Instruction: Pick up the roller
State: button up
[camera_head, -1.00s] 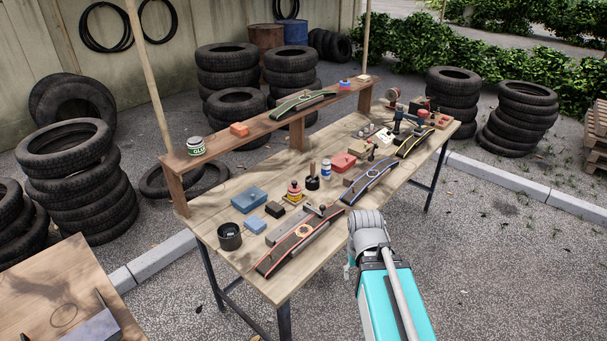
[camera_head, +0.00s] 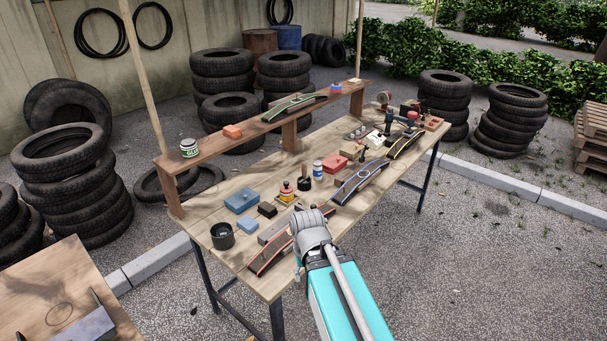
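I cannot single out the roller for certain among the small tools on the wooden workbench (camera_head: 345,222). A small dark tool with an upright wooden handle (camera_head: 304,180) stands near the middle of the bench. A dark, red-edged curved strip (camera_head: 268,256) lies at the near end, and my arm covers part of it. My arm, with a grey joint and a teal link, reaches up from the lower edge over the bench's front edge. My gripper does not show, so I cannot tell what it holds.
Stacked tyres (camera_head: 73,175) stand behind.

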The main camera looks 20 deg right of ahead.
aim_at(305, 168)
jog(key=u, duration=0.1)
jog(key=i, duration=1)
jog(key=z, duration=0.05)
